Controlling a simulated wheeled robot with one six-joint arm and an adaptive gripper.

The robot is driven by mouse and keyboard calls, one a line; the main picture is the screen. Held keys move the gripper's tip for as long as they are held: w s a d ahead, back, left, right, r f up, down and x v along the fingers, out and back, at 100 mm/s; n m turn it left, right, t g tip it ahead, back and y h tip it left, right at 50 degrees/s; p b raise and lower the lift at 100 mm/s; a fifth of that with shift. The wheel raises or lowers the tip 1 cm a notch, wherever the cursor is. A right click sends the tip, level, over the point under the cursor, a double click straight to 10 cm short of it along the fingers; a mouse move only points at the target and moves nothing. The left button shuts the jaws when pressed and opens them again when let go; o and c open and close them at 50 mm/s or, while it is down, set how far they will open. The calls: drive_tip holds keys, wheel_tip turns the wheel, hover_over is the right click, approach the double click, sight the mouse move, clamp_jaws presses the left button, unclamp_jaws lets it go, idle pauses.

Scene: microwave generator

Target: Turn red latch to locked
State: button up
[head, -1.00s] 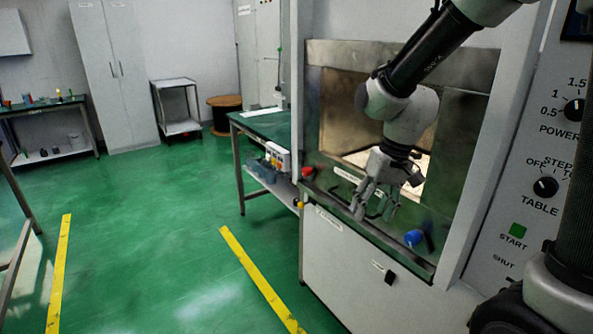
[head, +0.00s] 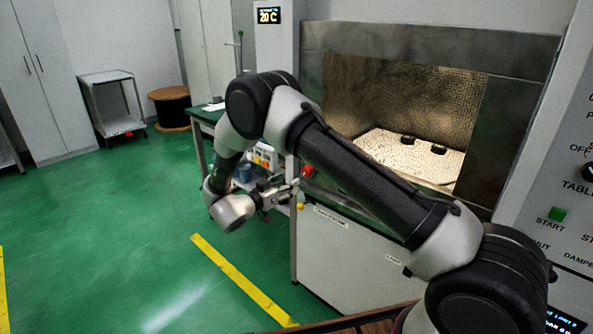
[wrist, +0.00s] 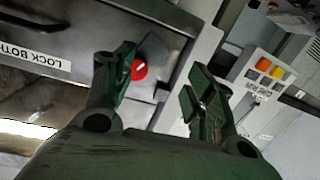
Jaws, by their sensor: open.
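The red latch (head: 307,171) is a round red knob at the left end of the chamber's front edge in the head view. In the wrist view the red latch (wrist: 139,71) shows a pale line on its face and sits close to the left finger, partly overlapped by it. My gripper (head: 290,188) is at the left of the chamber front, near the latch. In the wrist view my gripper (wrist: 162,66) is open with nothing between its fingers. I cannot tell whether a finger touches the knob.
The microwave chamber (head: 400,48) stands open, with a perforated floor and two dark blocks inside. A label reading "LOCK BOTH" (wrist: 38,57) is beside the latch. A green table (head: 207,116) and a panel with coloured buttons (wrist: 266,68) are close by.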

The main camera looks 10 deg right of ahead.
drive_tip(key=w+d, duration=0.1)
drive_tip(key=d, duration=0.1)
drive_tip(key=w+d+r+h, duration=0.1)
drive_tip(key=d, duration=0.2)
drive_tip(key=w+d+r+h, duration=0.1)
drive_tip(key=d, duration=0.1)
drive_tip(key=shift+d+r, duration=0.2)
drive_tip(key=shift+d, duration=0.15)
drive_tip(key=c, duration=1.1)
